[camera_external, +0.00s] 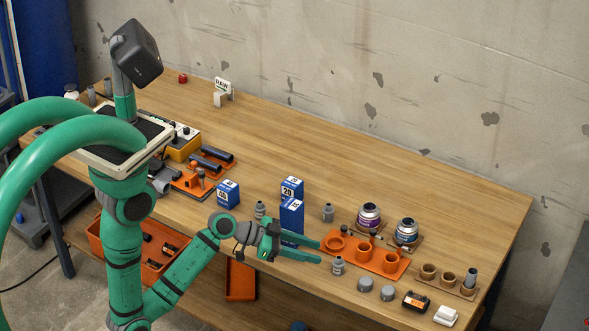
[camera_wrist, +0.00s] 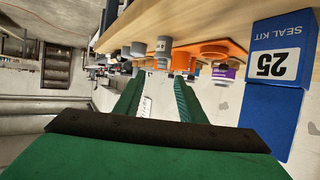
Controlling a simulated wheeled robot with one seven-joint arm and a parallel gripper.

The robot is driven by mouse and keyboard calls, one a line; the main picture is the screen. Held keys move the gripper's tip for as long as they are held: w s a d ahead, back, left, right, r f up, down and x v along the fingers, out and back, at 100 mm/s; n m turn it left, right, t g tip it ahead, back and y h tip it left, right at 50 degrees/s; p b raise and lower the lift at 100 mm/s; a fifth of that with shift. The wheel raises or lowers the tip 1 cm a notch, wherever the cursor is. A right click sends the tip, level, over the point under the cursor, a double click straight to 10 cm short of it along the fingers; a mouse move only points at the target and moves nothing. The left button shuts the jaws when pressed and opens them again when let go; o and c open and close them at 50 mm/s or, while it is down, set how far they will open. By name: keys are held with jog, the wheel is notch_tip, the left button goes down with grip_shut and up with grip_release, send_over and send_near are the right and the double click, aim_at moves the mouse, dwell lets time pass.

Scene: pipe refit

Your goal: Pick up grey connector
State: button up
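My gripper (camera_external: 319,253) is open and empty above the bench, its two green fingers pointing right. A small grey connector (camera_external: 338,265) stands upright just past the fingertips, beside the orange holder. In the wrist view, which looks turned over, my gripper (camera_wrist: 159,78) has its fingers apart, and a grey connector (camera_wrist: 163,50) shows beyond the tips, roughly in line with the gap. Nothing is visible between the fingers. Two similar grey connectors stand farther back, one (camera_external: 327,212) near the purple-labelled can and one (camera_external: 260,209) left of the blue boxes.
A blue seal kit box (camera_external: 291,220) stands close behind my gripper; it fills the right of the wrist view (camera_wrist: 276,65). The orange holder (camera_external: 384,267) lies right of the fingers. Grey caps (camera_external: 365,284) sit in front. The back of the bench (camera_external: 400,165) is clear.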

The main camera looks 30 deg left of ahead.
aim_at(339, 258)
jog(key=x, duration=0.4)
jog(key=shift+f, duration=0.1)
jog(key=shift+f+x, duration=0.15)
jog(key=shift+x, duration=1.2)
jog(key=shift+f+x, duration=0.15)
jog(key=shift+x, duration=1.15)
jog(key=shift+a, duration=0.15)
jog(key=c, duration=0.8)
